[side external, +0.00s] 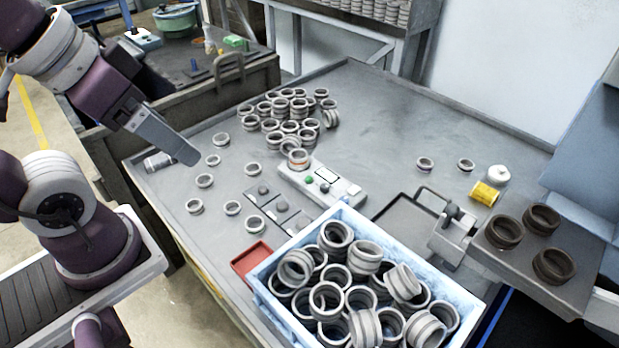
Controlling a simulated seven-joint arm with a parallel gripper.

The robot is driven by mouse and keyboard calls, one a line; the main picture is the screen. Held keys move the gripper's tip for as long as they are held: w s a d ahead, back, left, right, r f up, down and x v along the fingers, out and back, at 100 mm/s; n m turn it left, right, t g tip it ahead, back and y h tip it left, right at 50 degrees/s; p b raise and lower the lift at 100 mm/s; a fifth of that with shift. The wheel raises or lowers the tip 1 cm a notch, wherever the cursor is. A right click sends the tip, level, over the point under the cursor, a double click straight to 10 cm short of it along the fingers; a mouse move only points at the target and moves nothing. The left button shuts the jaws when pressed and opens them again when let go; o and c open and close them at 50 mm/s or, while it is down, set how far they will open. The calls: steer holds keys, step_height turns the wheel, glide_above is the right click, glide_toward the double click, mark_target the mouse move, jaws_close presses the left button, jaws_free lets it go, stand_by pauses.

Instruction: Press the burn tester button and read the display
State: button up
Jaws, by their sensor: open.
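A pale grey box-shaped device (345,198), which looks like the burn tester, lies on the grey metal table. It has a green button (309,180) and a small display (327,175) on top; any reading is too small to make out. A metal ring (298,158) with a reddish band sits at its far left end. My gripper (188,154) is over the table's left edge, to the left of the device and well apart from it. It is open, seen edge-on, with nothing visible in it.
Stacked rings (290,108) crowd behind the device. Single rings (204,181) and small square plates (263,190) lie to its left. A blue bin (262,280) full of rings and a red tray (243,263) stand in front.

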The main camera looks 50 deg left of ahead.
jaws_close()
stand_by(0.3)
steer(key=shift+w, duration=0.1)
stand_by(1.4)
